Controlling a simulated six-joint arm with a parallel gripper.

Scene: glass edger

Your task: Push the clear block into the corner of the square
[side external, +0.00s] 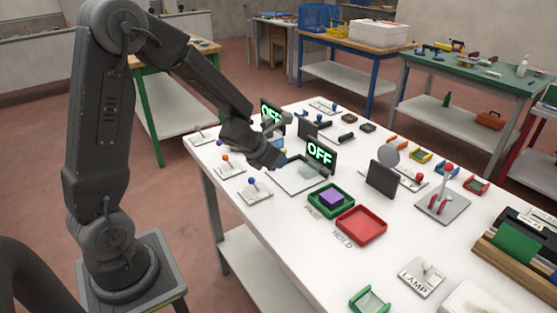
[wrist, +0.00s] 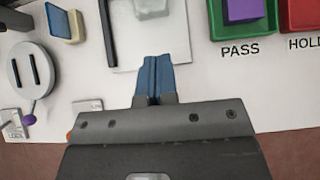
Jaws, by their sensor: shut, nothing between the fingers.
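The clear block (side external: 306,172) is a pale see-through piece lying on a light flat plate (side external: 300,186) in front of an OFF display. In the wrist view a pale translucent piece (wrist: 152,8), apparently this block, is cut by the top edge, on the plate (wrist: 180,55). A thin dark bar (wrist: 106,32) runs along the plate's left side; I cannot tell if it is part of the square. My gripper (wrist: 153,62) has blue fingers shut together with nothing between them. Their tips show over the plate's near edge, apart from the block. In the side view my gripper (side external: 281,160) is left of the block.
A green PASS tray (side external: 328,212) holds a purple block (side external: 331,197). A red HOLD tray (side external: 361,224) is empty. The OFF display (side external: 320,155) stands behind the plate. A blue and cream block (wrist: 63,22) and a slotted grey disc (wrist: 29,70) lie left of my fingers.

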